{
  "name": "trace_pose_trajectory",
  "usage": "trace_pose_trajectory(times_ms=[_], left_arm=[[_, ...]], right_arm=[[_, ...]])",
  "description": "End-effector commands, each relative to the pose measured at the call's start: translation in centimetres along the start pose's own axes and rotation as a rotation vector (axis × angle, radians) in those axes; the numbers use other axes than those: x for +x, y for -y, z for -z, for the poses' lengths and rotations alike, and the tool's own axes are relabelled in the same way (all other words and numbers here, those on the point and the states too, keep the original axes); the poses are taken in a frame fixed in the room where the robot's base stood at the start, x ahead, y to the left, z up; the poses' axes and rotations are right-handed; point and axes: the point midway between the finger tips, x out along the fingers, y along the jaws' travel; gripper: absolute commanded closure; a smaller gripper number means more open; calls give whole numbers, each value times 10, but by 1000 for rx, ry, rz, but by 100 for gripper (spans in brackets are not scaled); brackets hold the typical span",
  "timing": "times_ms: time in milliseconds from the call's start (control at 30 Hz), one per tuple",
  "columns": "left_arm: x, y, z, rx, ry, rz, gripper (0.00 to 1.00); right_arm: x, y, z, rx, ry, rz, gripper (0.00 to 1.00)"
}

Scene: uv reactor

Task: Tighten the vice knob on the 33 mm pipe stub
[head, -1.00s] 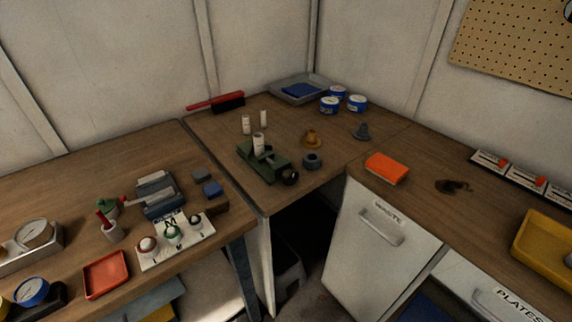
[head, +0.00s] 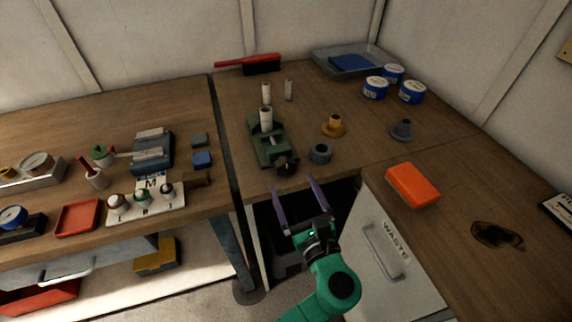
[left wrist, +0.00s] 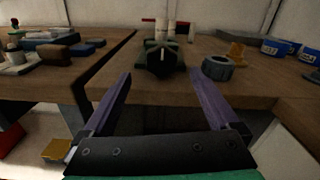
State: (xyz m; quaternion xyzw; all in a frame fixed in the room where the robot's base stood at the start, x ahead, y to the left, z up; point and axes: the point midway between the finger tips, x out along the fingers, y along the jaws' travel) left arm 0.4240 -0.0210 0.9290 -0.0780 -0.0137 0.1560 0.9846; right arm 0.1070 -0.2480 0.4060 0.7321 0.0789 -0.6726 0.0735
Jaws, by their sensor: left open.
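The green vice (head: 268,140) stands on the corner bench with a pale pipe stub (head: 266,119) upright in it. Its dark knob (head: 285,165) faces the bench's front edge. In the left wrist view the knob (left wrist: 160,62) is seen end-on, ahead of the fingers and roughly midway between them. My left gripper (head: 297,195) is open and empty, with two purple fingers in front of the bench edge, short of the knob and not touching it. My right gripper is not in view.
A dark grey ring (head: 320,153) sits close right of the vice. An orange flanged part (head: 334,126) and a grey one (head: 401,130) stand farther right. Two white stubs stand behind the vice. An orange block (head: 412,185) lies on the right bench.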

Motion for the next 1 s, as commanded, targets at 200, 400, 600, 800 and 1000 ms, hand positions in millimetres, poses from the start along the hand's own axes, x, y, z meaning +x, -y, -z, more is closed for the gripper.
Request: trace_pose_trajectory(times_ms=[200,400,600,800,1000], left_arm=[[52,0,-1,1,1,0,6],[68,0,1,-1,-2,0,6],[68,0,1,-1,-2,0,10],[68,0,1,-1,-2,0,86],[68,0,0,8,-2,-1,92]], right_arm=[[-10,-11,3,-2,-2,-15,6],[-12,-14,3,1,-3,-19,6],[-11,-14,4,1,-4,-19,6],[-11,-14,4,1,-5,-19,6],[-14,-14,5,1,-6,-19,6]])
